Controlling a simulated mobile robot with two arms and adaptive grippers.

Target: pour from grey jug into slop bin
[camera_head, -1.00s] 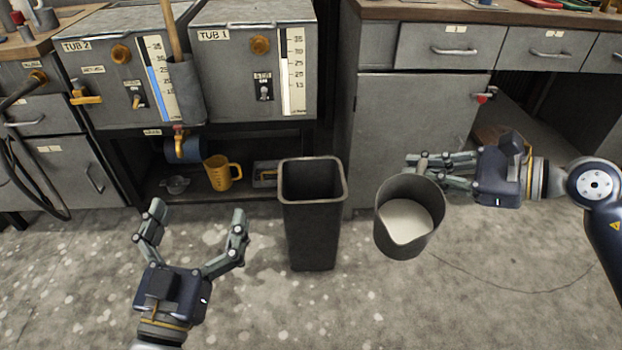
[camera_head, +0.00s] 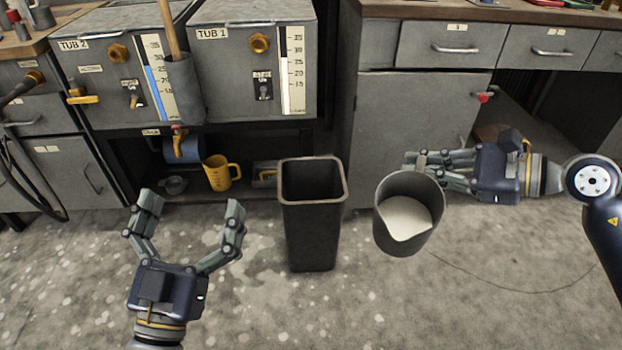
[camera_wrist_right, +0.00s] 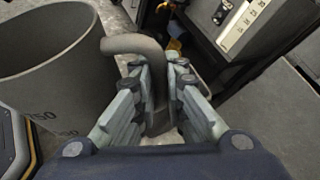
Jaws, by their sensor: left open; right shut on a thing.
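The grey jug (camera_head: 408,240) holds a pale whitish liquid (camera_head: 404,218) and hangs in the air right of the bin, roughly upright. My right gripper (camera_head: 418,166) is shut on its handle; the right wrist view shows the fingers (camera_wrist_right: 158,95) around the handle (camera_wrist_right: 134,44), with the jug wall (camera_wrist_right: 55,85) at left. The slop bin (camera_head: 312,232) is a dark, open-topped bin standing on the floor left of the jug. The jug is apart from its rim, and the bin's bottom is too dark to see. My left gripper (camera_head: 189,215) is open and empty, left of the bin.
A yellow jug (camera_head: 218,174) sits on the shelf below. A grey cabinet (camera_head: 410,115) stands behind the right gripper. The floor in front is clear.

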